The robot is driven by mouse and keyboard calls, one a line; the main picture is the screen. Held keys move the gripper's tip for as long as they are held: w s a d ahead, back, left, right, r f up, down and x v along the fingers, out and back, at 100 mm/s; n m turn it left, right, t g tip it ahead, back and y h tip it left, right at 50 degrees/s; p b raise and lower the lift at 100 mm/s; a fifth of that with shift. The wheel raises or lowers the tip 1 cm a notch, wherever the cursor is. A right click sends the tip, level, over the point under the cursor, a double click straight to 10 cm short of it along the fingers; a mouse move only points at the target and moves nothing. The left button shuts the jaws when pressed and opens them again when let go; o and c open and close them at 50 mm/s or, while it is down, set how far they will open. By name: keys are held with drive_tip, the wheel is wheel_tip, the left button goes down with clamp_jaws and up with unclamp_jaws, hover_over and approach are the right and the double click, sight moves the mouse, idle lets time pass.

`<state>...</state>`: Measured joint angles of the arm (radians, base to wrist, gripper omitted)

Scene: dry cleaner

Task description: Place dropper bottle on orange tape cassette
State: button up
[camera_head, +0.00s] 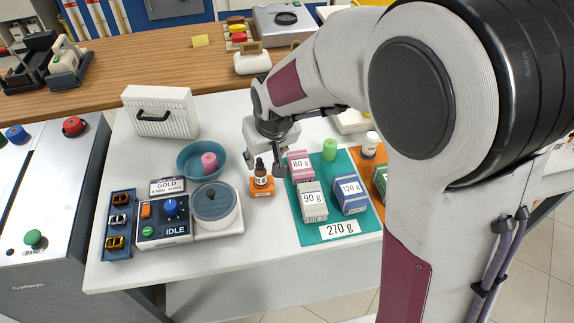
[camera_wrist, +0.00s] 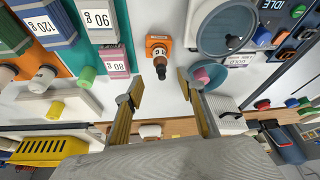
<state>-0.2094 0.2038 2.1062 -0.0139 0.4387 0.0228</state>
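The dropper bottle (camera_head: 260,171), dark with a black dropper top, stands upright and appears to rest on the orange tape cassette (camera_head: 262,194) in the middle of the white table. In the wrist view the bottle's dark top (camera_wrist: 160,71) points toward the camera, with the orange cassette (camera_wrist: 152,43) behind it. My gripper (camera_head: 266,160) is just above and behind the bottle. In the wrist view my gripper's fingers (camera_wrist: 156,90) are spread wide, with nothing between them and the bottle beyond their tips. How the bottle's base meets the cassette is partly hidden.
A teal bowl (camera_head: 184,165) with a pink cylinder and a scale with a round grey lid (camera_head: 212,202) stand to the left. A green mat (camera_head: 312,231) with labelled weight blocks lies close on the right. Bare white table is in front of the cassette.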

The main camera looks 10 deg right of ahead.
drive_tip(key=s+d+r+m, duration=0.1)
drive_tip(key=s+d+r, duration=0.5)
drive_tip(key=s+r, duration=0.5)
drive_tip(key=s+d+r+m+t, duration=0.1)
drive_tip(key=s+d, duration=0.3)
drive_tip(key=s, duration=1.1)
drive_tip(key=shift+r+h, duration=0.15)
drive_tip(key=shift+h, duration=0.25)
idle(0.5)
